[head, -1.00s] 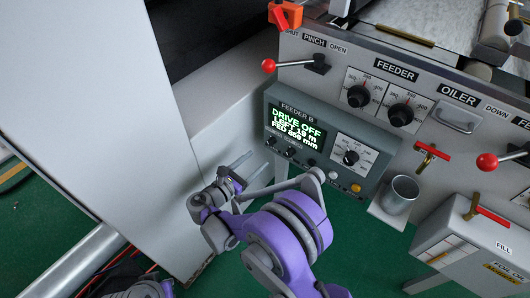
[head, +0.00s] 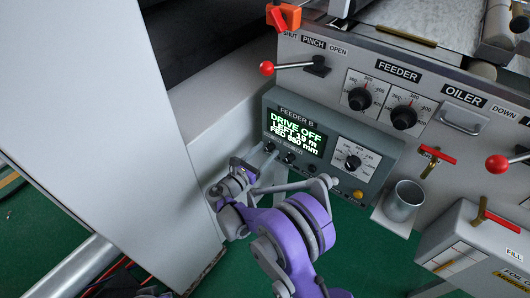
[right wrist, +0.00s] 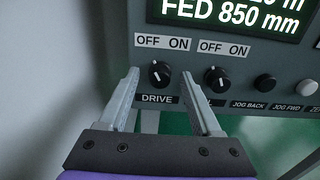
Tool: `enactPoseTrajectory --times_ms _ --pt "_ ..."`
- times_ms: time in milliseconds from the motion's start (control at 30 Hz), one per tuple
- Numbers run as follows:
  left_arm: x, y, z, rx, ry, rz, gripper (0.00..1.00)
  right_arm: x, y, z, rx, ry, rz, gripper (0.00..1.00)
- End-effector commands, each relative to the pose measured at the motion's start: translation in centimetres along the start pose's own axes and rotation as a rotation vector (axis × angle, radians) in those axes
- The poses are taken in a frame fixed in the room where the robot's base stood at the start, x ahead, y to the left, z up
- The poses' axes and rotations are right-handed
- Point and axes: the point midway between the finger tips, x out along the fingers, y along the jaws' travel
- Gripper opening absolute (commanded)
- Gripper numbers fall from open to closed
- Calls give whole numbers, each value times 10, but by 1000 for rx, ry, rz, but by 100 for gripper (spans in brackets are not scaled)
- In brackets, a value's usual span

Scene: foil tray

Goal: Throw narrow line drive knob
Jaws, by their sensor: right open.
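The drive knob (right wrist: 160,73) is a small black knob over a DRIVE label, under an OFF ON plate, on the grey FEEDER B panel (head: 352,185). Its white mark seems to lean toward OFF. In the head view the drive knob (head: 270,147) is at the panel's lower left. The green screen (head: 297,133) reads DRIVE OFF. My right gripper (right wrist: 162,75) is open and empty, its fingers on either side of the drive knob as seen from the wrist; contact cannot be told. It also shows in the head view (head: 262,160). My left gripper is not in view.
JOG BACK (right wrist: 265,84) and JOG FWD (right wrist: 308,87) buttons are further right. A metal cup (head: 403,202) stands right of the panel. A pale wall (head: 110,130) is at left.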

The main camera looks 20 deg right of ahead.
Motion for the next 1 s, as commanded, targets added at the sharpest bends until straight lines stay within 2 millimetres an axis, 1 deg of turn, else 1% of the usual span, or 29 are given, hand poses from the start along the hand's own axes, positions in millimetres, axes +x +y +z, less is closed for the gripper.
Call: enactPoseTrajectory --times_ms 267,300,567,600,633,1000 --pt "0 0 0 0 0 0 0 1 0 0 1 0 0 65" --pt "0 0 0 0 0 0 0 1 0 0 1 0 0 58" --pt "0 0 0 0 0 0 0 1 0 0 1 0 0 11" --pt "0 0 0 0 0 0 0 1 0 0 1 0 0 4" --pt "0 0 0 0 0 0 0 1 0 0 1 0 0 0" --pt "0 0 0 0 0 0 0 1 0 0 30 1 0 0"
